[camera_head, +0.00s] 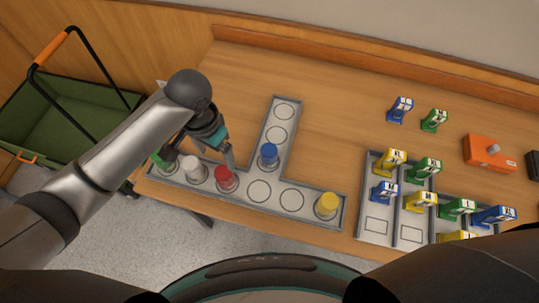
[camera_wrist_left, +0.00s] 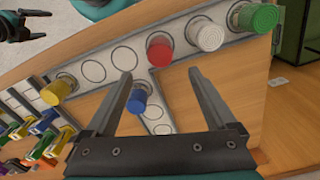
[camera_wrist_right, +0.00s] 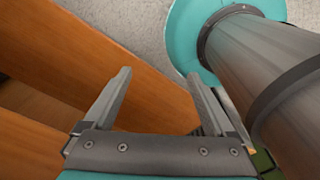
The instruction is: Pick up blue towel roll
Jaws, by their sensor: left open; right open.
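The blue towel roll (camera_head: 269,154) stands upright in a ringed place of the grey T-shaped tray (camera_head: 262,207), where the stem meets the bar. In the left wrist view the blue towel roll (camera_wrist_left: 138,101) shows between the fingers, close to the left finger and partly hidden by it. My left gripper (camera_head: 199,160) is open and empty, left of the blue roll over the white and red rolls. It also shows open in the left wrist view (camera_wrist_left: 160,75). My right gripper (camera_wrist_right: 159,75) is open and empty, away from the tray.
Green (camera_head: 163,160), white (camera_head: 194,169), red (camera_head: 225,178) and yellow (camera_head: 327,206) rolls stand on the tray. A compartment tray (camera_head: 365,200) with several colored packs lies at right. An orange box (camera_head: 489,152) stands behind. A green cart (camera_head: 60,120) is at left. Bare table lies behind the tray.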

